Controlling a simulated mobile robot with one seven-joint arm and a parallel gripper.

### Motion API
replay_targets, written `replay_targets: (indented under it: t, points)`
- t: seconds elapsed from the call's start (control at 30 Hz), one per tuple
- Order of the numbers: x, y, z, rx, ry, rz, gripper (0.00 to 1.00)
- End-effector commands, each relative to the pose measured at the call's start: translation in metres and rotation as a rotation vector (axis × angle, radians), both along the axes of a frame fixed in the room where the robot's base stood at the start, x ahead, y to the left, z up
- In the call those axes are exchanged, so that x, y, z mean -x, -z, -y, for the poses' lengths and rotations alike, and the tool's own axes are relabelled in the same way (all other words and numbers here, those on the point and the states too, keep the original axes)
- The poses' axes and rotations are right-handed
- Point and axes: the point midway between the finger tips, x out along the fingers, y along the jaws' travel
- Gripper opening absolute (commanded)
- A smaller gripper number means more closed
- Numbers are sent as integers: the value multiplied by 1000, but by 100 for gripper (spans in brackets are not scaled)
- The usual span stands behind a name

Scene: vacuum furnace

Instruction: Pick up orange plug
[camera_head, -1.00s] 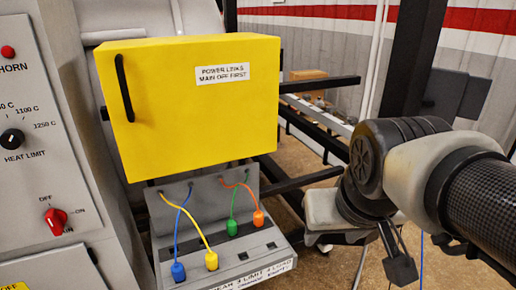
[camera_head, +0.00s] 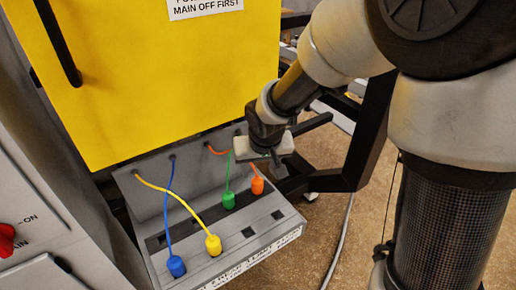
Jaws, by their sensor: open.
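The orange plug (camera_head: 257,186) stands in the grey socket panel (camera_head: 186,248), at the right end of the back row of plugs. Its orange cable rises to the left, to a hole in the panel's back wall. My gripper (camera_head: 272,166) is just above and slightly right of the orange plug, pointing down. It is open, and nothing shows between its fingers. The fingers are small and dark here, and I cannot tell whether they touch the plug or cable. The gripper covers part of the back wall and of the orange cable.
The green plug (camera_head: 228,200) stands close left of the orange one. The yellow plug (camera_head: 213,244) and blue plug (camera_head: 176,266) are nearer the front, with looping cables. A yellow box (camera_head: 150,85) overhangs the panel's back. A black frame (camera_head: 362,140) stands at right.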

Motion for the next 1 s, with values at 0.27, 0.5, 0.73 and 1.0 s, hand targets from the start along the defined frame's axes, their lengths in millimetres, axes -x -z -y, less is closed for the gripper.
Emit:
replay_targets:
  t: [0.27, 0.5, 0.73, 1.0]
  points:
    - [-15, 37, -3, 0, 0, 1, 50]
    - [-21, 59, -3, 1, 0, -3, 50]
    - [-32, 86, -4, 1, 1, 0, 50]
    - [-33, 87, -4, 0, 1, 1, 50]
